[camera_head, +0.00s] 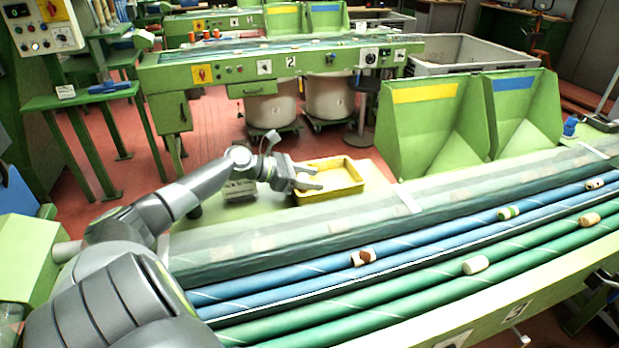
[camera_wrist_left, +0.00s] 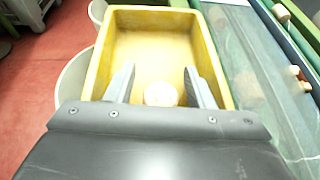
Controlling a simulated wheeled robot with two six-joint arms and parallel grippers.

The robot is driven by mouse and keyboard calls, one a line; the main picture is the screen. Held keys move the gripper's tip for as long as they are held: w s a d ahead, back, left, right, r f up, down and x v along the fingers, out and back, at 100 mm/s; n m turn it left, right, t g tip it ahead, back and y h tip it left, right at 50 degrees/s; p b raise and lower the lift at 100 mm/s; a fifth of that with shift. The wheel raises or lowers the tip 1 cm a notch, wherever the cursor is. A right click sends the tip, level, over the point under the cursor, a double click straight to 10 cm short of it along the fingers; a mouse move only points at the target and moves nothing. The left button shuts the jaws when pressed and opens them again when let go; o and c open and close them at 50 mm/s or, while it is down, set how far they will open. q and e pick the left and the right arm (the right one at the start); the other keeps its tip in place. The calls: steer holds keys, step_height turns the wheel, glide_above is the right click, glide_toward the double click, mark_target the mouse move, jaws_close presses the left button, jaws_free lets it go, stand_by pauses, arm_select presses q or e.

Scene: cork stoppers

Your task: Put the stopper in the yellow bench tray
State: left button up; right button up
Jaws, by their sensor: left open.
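The yellow bench tray (camera_head: 330,181) sits on the green bench at the middle of the head view, and it fills the upper part of the left wrist view (camera_wrist_left: 150,15). A pale round cork stopper (camera_wrist_left: 161,94) shows end-on between my left fingers, over the tray's near part, with gaps on both sides. I cannot tell whether it rests on the tray floor. My left gripper (camera_head: 316,178) is open, its fingers reaching over the tray's left side; its fingertips also show in the left wrist view (camera_wrist_left: 160,78). My right gripper is not in view.
Several stoppers lie on the blue and green rollers, including a brown-and-white one (camera_head: 363,257), a pale one (camera_head: 475,265) and a green-banded one (camera_head: 508,213). A clear cover (camera_head: 290,240) runs between tray and rollers. Green bins (camera_head: 420,130) stand behind to the right.

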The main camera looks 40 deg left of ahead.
arm_select(q)
steer(key=shift+r, duration=0.1)
steer(key=shift+s+a+r, duration=0.1)
steer(key=shift+s+a, duration=0.1)
steer(key=shift+s, duration=0.05)
steer(key=p+v, duration=0.2)
steer(key=v, duration=0.7)
steer(key=shift+s+a+r, duration=0.1)
steer(key=shift+s+r, duration=0.15)
steer(key=shift+r, duration=0.1)
steer(key=shift+s+a+r+p, duration=0.2)
steer(key=shift+s+a+p, duration=0.2)
steer(key=shift+s, duration=0.3)
steer(key=shift+f, duration=0.1)
